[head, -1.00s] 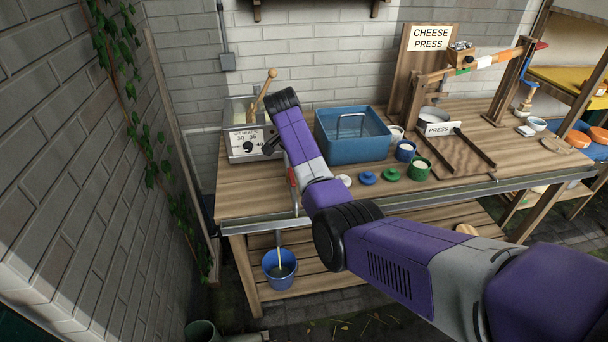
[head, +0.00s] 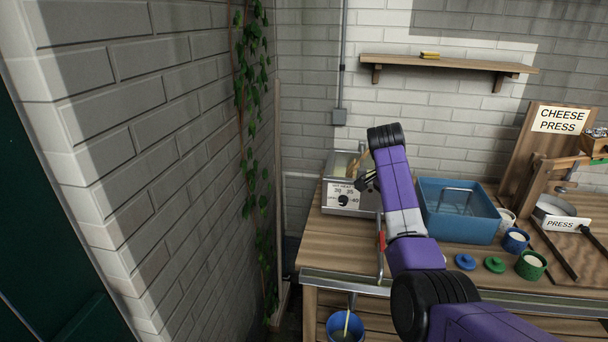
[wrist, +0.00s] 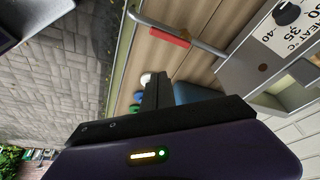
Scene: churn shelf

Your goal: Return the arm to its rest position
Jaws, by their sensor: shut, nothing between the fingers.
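My purple and grey arm rises in front of the workbench (head: 335,240) in the head view, with its black joint bent over at the top. My gripper (wrist: 155,82) shows in the wrist view as dark fingers, closed together with nothing between them. In the head view the gripper (head: 367,182) is small and dark, partly hidden by the arm, just in front of the heating unit (head: 341,198). The unit's dial also shows in the wrist view (wrist: 287,13).
A metal bar with a red grip (wrist: 170,37) lies close to the gripper. Right of the arm stand a blue tub (head: 460,228), small pots (head: 530,264) and the cheese press (head: 550,205). A blue bucket (head: 346,328) sits low. A brick wall (head: 150,150) bounds the left.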

